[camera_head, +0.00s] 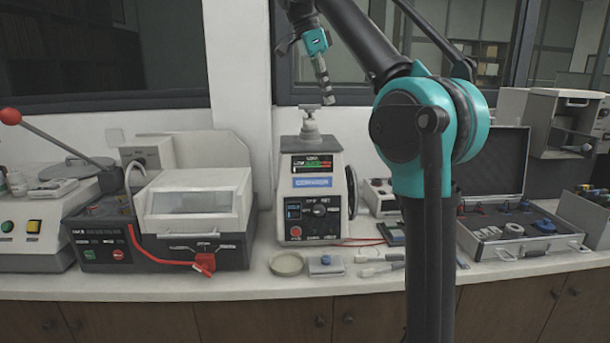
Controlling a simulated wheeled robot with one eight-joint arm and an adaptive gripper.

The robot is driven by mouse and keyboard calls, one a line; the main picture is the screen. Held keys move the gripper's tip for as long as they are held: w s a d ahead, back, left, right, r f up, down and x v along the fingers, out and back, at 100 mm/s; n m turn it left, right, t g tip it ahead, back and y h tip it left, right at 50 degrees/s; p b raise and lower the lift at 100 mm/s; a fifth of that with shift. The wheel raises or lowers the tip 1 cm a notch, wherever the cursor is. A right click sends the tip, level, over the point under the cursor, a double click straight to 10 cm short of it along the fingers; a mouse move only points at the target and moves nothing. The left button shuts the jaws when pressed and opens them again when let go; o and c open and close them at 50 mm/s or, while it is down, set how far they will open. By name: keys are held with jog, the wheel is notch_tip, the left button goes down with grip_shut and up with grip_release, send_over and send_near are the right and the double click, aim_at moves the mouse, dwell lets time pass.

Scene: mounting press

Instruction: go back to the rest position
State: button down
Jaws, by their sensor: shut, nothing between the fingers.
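My gripper (324,84) hangs at the end of my arm in the upper middle of the picture. It points down, its fingers together and nothing seen between them. It is above the mounting press (314,196), a pale machine with a dark control panel, a lit display and a metal knob-like top (309,127). The fingertips are apart from that top, a little above and right of it in the picture. My arm's teal elbow and dark links fill the right middle and hide part of the bench behind them.
A cutting machine (194,200) with a clear lid and a red hose stands left of the press. An open case (513,243) with several small parts lies right. The air around my gripper looks clear.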

jog(key=d+f+n+t+y, duration=0.1)
jog(key=d+f+n, duration=0.3)
jog(key=f, duration=1)
jog(key=d+f+n+y, duration=0.1)
jog(key=d+f+n, duration=0.3)
jog(key=f, duration=1)
jog(key=s+d+f+n+t+y, duration=0.1)
jog(key=s+d+f+n, duration=0.1)
jog(key=s+f, duration=0.8)
jog(key=s+d+f+n+t, duration=0.1)
jog(key=s+d+f+n, duration=0.2)
jog(key=s+f, duration=0.8)
notch_tip(320, 180, down, 6)
jog(key=n, duration=0.2)
jog(key=shift+d+n+y, duration=0.2)
jog(key=shift+n+y, duration=0.1)
jog(key=shift+y, duration=0.1)
jog(key=shift+r, duration=0.1)
